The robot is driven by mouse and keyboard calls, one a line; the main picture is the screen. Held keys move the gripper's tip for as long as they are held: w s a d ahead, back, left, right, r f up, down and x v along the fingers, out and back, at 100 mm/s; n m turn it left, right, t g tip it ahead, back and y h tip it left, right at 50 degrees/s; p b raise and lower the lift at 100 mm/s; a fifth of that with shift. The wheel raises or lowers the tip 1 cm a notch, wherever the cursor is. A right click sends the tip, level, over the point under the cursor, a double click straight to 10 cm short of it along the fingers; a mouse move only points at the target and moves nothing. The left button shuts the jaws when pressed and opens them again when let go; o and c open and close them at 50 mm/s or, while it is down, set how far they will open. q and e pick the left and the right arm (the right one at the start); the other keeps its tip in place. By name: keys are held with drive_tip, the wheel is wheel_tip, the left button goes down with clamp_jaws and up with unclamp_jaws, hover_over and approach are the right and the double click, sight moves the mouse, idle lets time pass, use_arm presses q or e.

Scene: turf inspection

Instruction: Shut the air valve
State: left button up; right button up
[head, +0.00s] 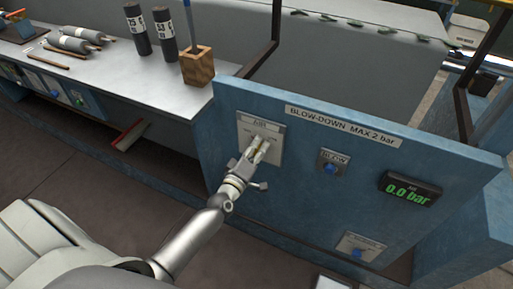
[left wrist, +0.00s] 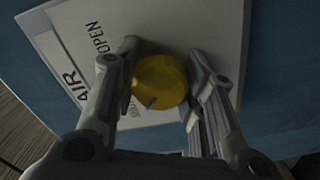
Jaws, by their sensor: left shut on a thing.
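The air valve is a round yellow knob (left wrist: 160,78) on a white plate marked AIR (left wrist: 75,80), with OPEN and a partly covered SHUT printed on it. A small grey mark shows on the knob's lower edge. The plate is also in the head view, at the left of the blue panel (head: 248,125). My left gripper (head: 262,148) reaches the plate from below and is shut on the knob, one finger on each side in the left wrist view (left wrist: 162,85). In the head view the fingers mostly hide the knob. My right gripper is not in view.
The panel carries a BLOW button (head: 330,168), a display (head: 410,189) reading 0.0 bar and another blue button (head: 356,253) lower down. A grey bench (head: 130,80) at the left holds dark cylinders (head: 165,33) and a wooden block (head: 196,66).

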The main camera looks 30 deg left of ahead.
use_arm(q)
drive_tip(key=shift+d, duration=0.1)
idle(0.3)
drive_tip(key=o, duration=1)
drive_tip(key=shift+r, duration=0.1)
drive_tip(key=shift+s, duration=0.45)
drive_tip(key=s, duration=1.1)
drive_tip(key=shift+d, duration=0.2)
